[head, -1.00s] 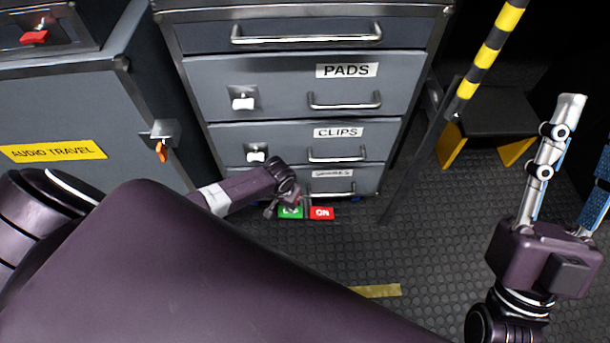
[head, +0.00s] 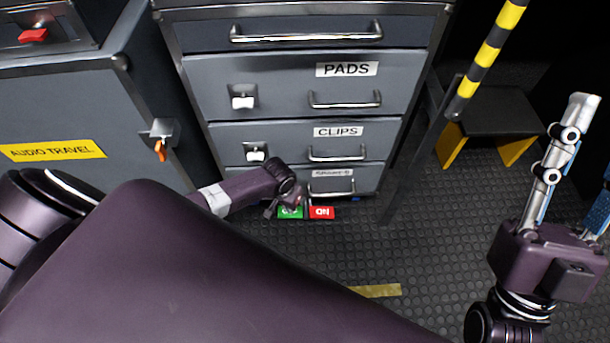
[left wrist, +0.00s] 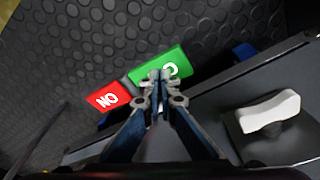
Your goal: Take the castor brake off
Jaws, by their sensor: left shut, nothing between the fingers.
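The castor brake is a two-part pedal at the foot of the grey drawer cabinet. Its red half (head: 322,212) reads ON, and its green half (head: 288,212) is partly covered by my left gripper (head: 272,210). In the left wrist view the red half (left wrist: 107,97) and the green half (left wrist: 160,68) lie side by side. My left gripper (left wrist: 158,82) is shut and empty, its tips over the green half; whether they touch it I cannot tell. My right gripper (head: 580,115) is at the far right, away from the cabinet, its fingers apart.
The drawer cabinet (head: 290,88) has handles and white latches (head: 243,98) on its front. A grey cabinet (head: 70,120) stands at left. A striped pole (head: 490,60) and a black step (head: 490,125) are at right.

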